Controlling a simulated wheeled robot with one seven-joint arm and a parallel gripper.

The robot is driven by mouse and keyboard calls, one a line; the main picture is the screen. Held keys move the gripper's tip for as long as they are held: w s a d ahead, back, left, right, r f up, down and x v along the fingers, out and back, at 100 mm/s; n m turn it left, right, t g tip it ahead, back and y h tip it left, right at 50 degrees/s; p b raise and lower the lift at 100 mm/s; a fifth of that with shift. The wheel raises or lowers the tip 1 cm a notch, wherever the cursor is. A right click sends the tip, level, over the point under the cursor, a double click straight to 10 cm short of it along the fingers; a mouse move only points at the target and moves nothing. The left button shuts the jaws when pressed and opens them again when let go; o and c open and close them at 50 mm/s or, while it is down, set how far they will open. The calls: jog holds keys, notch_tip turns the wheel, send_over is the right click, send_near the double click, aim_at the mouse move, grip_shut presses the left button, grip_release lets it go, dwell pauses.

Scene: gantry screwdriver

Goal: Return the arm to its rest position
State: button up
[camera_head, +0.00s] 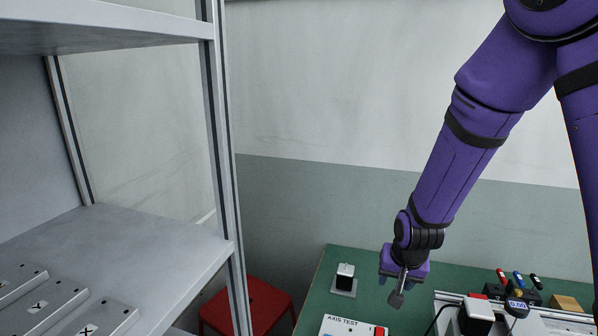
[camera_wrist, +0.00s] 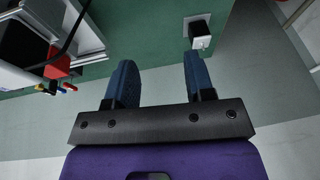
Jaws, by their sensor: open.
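My purple arm (camera_head: 455,150) reaches down from the upper right in the head view. My gripper (camera_head: 394,290) hangs at its lower end, over the green table. In the wrist view my gripper (camera_wrist: 160,72) shows two blue fingers spread wide apart, with nothing between them. The fingertips are clear of the small black-and-white block (camera_wrist: 200,32), which lies beyond the right finger in that view. In the head view this block (camera_head: 345,272) stands on a small pale plate, left of my gripper. The fingers are partly hard to make out in the head view.
The green table (camera_head: 318,293) holds an AXIS TEST board (camera_head: 345,327), a device with a small display (camera_head: 517,305), several coloured-tipped tools (camera_head: 518,279) and a wooden block (camera_head: 566,303). A grey shelf (camera_head: 130,240) with metal plates stands left. A red stool (camera_head: 262,298) is beside it.

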jog(key=s+d+r+n+t+y, duration=0.1)
jog(key=s+d+r, duration=0.2)
jog(key=s+r, duration=0.7)
jog(key=s+d+r+n, duration=0.1)
jog(key=s+d+r, duration=0.3)
jog(key=r, duration=1)
jog(key=s+r+n+h, duration=0.1)
jog(key=s+r, duration=0.2)
jog(key=s, duration=0.7)
jog(key=shift+d+r+t, duration=0.25)
jog(key=shift+d+t, duration=0.05)
jog(key=shift+d, duration=0.1)
